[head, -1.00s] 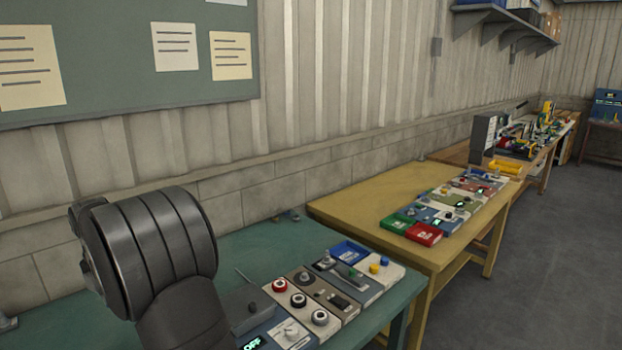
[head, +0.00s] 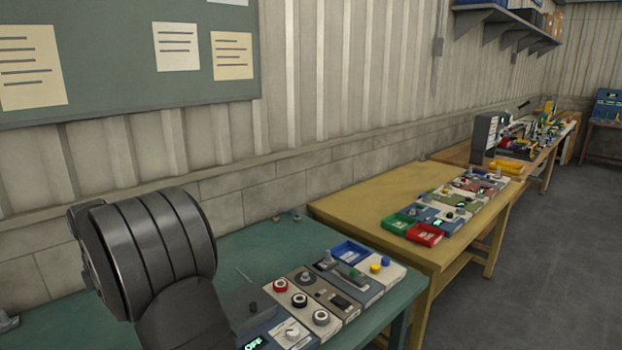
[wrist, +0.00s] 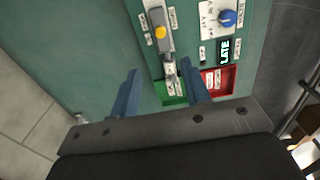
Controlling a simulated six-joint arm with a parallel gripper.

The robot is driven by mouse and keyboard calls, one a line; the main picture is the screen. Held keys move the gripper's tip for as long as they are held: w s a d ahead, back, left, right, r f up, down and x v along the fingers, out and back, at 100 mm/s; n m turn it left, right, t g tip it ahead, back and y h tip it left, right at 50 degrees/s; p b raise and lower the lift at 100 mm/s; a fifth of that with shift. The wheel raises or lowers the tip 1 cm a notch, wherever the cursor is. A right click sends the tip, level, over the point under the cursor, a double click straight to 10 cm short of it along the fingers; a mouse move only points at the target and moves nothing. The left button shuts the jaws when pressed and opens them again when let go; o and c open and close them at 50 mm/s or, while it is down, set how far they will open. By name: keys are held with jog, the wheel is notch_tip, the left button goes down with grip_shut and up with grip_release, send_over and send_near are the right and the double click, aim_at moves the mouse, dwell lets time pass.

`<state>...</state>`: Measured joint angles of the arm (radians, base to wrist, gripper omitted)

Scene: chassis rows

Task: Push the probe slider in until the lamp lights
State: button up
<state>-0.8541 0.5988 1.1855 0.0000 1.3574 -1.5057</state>
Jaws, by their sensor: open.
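In the wrist view my gripper (wrist: 160,66) is open, with its two blue-grey fingers apart and nothing held between them. No lamp can be made out for sure. My gripper's fingers are not visible in the head view.
A green tray (wrist: 172,101) and a red tray (wrist: 207,90) lie near the fingers. A white panel with a blue knob (wrist: 228,18) and a lit display (wrist: 223,50) is at the right. Several control modules line the green bench (head: 262,238) in the head view.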

grip_shut()
jog(key=w+d+f+m+g+y, duration=0.3)
jog(key=w+d+f+m+y, duration=0.55)
jog(key=m, duration=0.55)
jog(key=shift+h, duration=0.85)
jog(key=x, duration=0.6)
jog(key=d+x, duration=0.1)
jog(key=x, duration=0.2)
jog(key=shift+s+f, duration=0.25)
jog(key=shift+f, duration=0.2)
jog(key=shift+s+a+f, duration=0.1)
jog(key=shift+s+a, duration=0.25)
jog(key=shift+s, duration=0.2)
jog(key=shift+s+a, duration=0.35)
jog(key=shift+s, duration=0.2)
jog(key=shift+s+a, duration=0.4)
jog(key=shift+s, duration=0.25)
